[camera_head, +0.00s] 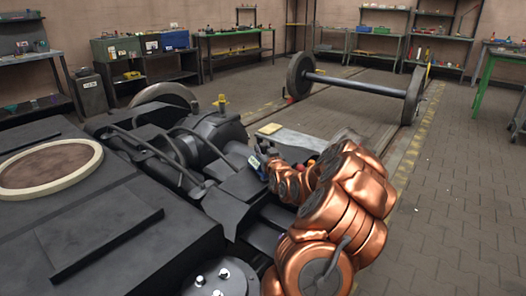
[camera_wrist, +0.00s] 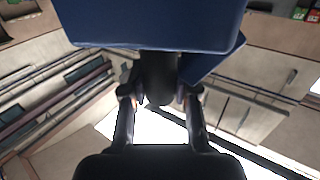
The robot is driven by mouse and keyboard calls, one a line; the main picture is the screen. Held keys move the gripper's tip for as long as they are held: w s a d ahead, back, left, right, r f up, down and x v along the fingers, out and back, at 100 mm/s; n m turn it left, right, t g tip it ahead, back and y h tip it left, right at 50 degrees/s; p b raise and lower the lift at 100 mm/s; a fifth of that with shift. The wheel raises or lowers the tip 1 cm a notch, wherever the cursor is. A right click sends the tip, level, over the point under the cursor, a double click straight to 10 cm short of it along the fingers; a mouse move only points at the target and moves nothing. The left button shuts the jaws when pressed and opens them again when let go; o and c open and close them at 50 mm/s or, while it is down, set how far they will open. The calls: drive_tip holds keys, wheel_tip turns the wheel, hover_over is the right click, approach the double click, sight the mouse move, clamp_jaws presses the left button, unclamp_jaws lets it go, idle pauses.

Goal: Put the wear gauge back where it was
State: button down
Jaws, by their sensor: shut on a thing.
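My gripper (camera_wrist: 160,103) is shut on the wear gauge, a blue, blocky thing (camera_wrist: 150,22) with a dark rounded part between the fingertips. The blue body fills the top of the wrist view and hides much behind it. In the head view, my gripper (camera_head: 266,161) is at the end of my copper-coloured arm, over the right side of the dark bogie (camera_head: 225,185). A small blue part of the gauge (camera_head: 256,166) shows at the fingers. I cannot tell whether the gauge touches anything.
A pale grey surface (camera_head: 296,138) lies just behind my gripper, with a yellowish flat thing (camera_head: 270,129) on it; my arm hides part of it. A wheelset (camera_head: 355,84) stands on the track behind. Benches and shelves line the walls. The paved floor (camera_head: 460,190) at right is clear.

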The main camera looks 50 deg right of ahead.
drive_tip(key=shift+f, duration=0.1)
drive_tip(key=c, duration=0.9)
unclamp_jaws()
drive_tip(key=shift+r, duration=0.2)
drive_tip(key=shift+p+v, duration=0.7)
drive_tip(key=shift+v, duration=5.3)
